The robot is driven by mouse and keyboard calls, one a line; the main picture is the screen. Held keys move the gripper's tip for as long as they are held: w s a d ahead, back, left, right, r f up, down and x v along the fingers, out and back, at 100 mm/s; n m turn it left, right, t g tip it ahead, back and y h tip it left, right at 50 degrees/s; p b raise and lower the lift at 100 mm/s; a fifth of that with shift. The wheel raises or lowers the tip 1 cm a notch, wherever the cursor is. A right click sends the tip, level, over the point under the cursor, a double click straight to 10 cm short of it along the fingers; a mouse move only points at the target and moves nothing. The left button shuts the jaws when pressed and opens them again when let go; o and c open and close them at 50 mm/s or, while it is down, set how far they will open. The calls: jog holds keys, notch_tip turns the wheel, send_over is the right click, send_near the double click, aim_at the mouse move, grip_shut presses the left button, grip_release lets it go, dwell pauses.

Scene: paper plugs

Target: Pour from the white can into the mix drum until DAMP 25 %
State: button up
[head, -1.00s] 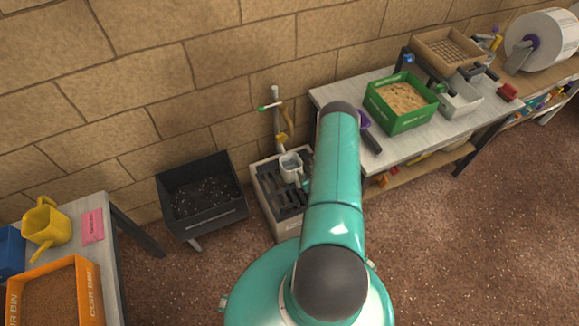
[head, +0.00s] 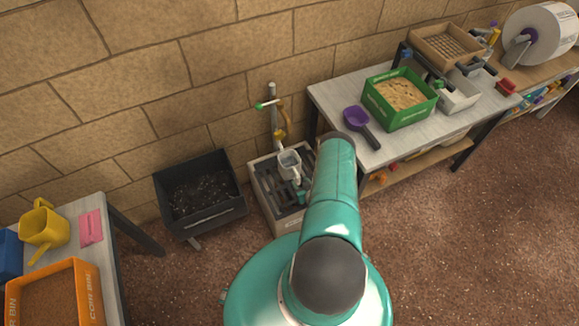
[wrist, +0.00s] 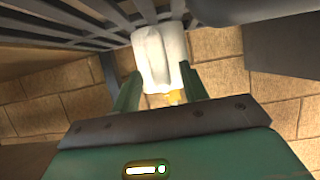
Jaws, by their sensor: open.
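The white can (head: 289,163) stands on the dark slatted top of a low grey sink unit, below a tap. In the wrist view the can (wrist: 160,55) shows just beyond and between the fingertips of my gripper (wrist: 158,88). The fingers are apart, with no visible hold on the can. In the head view my arm covers most of the gripper; a small teal part shows just below the can. I cannot make out a mix drum or a damp reading.
A black bin of dark soil (head: 203,192) stands left of the sink unit (head: 256,180). The right bench (head: 335,98) holds a purple scoop (head: 356,120) and a green box (head: 402,120). A yellow watering can (head: 42,228) and orange bin (head: 90,285) are at the left.

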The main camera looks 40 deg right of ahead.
aim_at(299, 180)
jog(key=shift+w, duration=0.2)
jog(key=shift+x, duration=1.5)
grip_shut()
jog(key=shift+d+r, duration=0.1)
jog(key=shift+r, duration=2.5)
